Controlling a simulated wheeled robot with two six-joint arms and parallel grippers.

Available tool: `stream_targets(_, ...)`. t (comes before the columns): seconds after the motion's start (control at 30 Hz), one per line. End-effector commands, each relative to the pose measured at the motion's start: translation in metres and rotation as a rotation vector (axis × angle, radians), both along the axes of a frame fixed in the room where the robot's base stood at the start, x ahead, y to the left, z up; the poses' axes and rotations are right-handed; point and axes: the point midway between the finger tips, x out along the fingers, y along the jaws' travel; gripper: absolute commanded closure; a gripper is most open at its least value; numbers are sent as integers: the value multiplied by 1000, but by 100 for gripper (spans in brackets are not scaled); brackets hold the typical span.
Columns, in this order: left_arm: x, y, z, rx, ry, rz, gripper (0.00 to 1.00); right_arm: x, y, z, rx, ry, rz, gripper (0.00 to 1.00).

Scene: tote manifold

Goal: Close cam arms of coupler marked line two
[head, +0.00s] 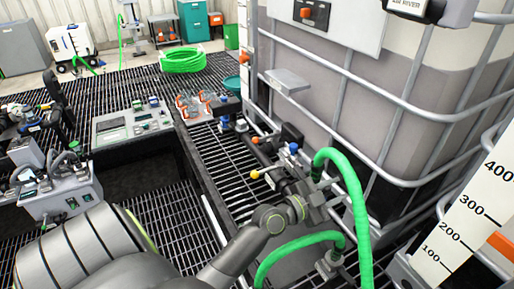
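A green hose (356,190) arches down to a dark coupler end (317,171) beside the manifold. My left gripper (312,197) is beside and just below that end. Its fingers blend with the dark fittings, so I cannot tell whether it is open, shut or touching the coupler. Small handles with a yellow knob (255,174), a blue knob (293,147) and an orange knob (255,140) stick out near the gripper. A second green hose (300,243) runs low to another fitting (331,262). No line-two marking is readable, and cam arm positions are unclear. My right gripper is not in view.
A large caged tote (390,120) fills the right side, its bars close to the fittings. A white level scale (470,215) stands at far right. A grey control panel (130,124) and a grey box (62,190) are at left. Open grating (170,220) lies between.

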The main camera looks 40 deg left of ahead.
Motion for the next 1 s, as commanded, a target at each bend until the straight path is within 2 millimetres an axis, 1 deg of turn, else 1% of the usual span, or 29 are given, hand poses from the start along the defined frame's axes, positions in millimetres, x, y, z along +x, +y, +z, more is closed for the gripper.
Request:
stream_targets(0.4, -3, -9, -8, 278, -95, 1, 68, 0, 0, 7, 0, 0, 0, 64)
stream_targets(1.0, -6, -16, -21, 624, -214, 1, 68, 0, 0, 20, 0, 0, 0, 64)
